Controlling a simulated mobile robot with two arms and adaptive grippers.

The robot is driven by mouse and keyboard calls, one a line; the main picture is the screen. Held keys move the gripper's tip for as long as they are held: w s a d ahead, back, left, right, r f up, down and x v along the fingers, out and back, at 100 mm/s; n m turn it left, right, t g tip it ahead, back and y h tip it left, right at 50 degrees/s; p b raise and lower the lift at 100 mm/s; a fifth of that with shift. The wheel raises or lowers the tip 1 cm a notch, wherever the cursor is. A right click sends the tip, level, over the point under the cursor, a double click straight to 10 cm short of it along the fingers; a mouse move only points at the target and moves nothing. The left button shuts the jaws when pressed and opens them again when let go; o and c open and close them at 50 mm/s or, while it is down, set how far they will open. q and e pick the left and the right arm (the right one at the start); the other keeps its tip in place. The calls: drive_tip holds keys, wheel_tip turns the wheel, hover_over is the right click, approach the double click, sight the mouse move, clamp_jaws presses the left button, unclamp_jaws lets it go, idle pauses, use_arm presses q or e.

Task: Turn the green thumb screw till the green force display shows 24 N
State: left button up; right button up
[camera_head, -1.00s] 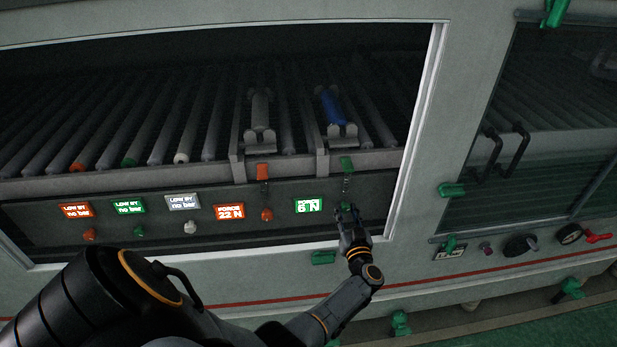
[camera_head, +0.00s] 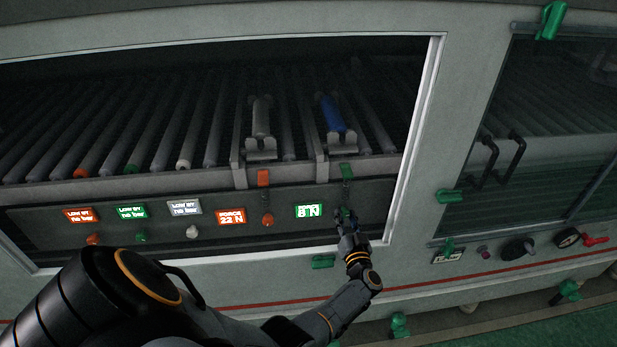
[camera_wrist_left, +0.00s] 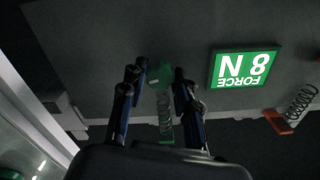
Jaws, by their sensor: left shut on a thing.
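The green force display (camera_head: 308,210) sits on the front panel; in the left wrist view (camera_wrist_left: 244,67) it appears upside down and reads 8 N. The green thumb screw (camera_wrist_left: 160,76) is between the fingertips of my left gripper (camera_wrist_left: 158,78). In the head view my left gripper (camera_head: 345,217) reaches the panel from below, right of the display, and mostly covers the screw. It is shut on the screw. A spring (camera_wrist_left: 165,112) runs from the screw to a green block (camera_head: 347,171) above it. My right gripper is not in view.
An orange force display (camera_head: 231,216) reads 22 N, with an orange screw (camera_head: 267,220) beside it. Orange, green and white low-battery-style displays stand further left, their text blurred. Rollers lie behind the opening, whose white frame edge (camera_head: 409,150) is close to the right.

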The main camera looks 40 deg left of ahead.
use_arm(q)
drive_tip(key=shift+m+p, duration=0.35)
drive_tip(key=shift+m, duration=0.15)
drive_tip(key=shift+m+p, duration=0.5)
drive_tip(key=shift+m, duration=0.7)
drive_tip(key=shift+m, duration=0.3)
drive_tip(key=shift+m, duration=0.3)
drive_tip(key=shift+m+p, duration=0.55)
drive_tip(key=shift+m, duration=0.65)
